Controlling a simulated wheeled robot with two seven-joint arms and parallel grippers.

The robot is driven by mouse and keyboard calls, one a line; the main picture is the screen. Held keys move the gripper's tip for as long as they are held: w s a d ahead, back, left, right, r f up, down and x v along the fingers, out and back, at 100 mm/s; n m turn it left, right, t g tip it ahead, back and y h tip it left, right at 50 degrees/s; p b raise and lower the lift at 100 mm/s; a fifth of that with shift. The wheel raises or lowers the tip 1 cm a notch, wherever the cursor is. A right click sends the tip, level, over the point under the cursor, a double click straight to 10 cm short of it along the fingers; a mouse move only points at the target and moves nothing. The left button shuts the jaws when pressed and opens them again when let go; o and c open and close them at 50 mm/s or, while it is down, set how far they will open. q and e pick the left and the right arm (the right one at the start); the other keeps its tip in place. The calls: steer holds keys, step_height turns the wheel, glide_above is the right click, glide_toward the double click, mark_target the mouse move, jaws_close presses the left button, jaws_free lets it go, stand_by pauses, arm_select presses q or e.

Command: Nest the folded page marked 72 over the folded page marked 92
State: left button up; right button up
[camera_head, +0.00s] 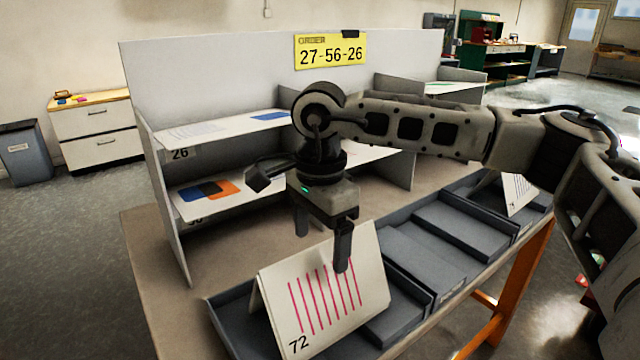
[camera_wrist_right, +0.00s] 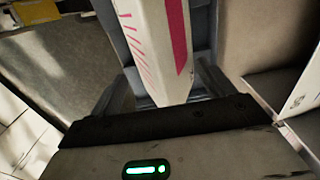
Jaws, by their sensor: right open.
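The folded page marked 72 (camera_head: 318,305) stands tent-like with its ridge up in a grey tray compartment, pink lines on its front face. My right gripper (camera_head: 322,245) is open, pointing down at the ridge, with one finger overlapping the front face near the top. In the right wrist view the page (camera_wrist_right: 155,45) lies between the two fingers (camera_wrist_right: 165,90); I cannot tell whether they touch it. Another folded page (camera_head: 516,190) with blue lines stands in the far right tray; its number is too small to read surely. No page clearly marked 92 shows. My left gripper is not in view.
Grey trays (camera_head: 432,262) run along the table's front edge; several compartments look empty. A shelf unit (camera_head: 160,215) behind holds flat sheets and orange and blue cards (camera_head: 222,188). A yellow order sign (camera_head: 331,52) hangs on its back panel. My right arm crosses the right side.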

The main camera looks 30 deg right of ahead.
step_height(320, 180, up, 11)
steer(key=shift+r, duration=0.15)
stand_by(0.6)
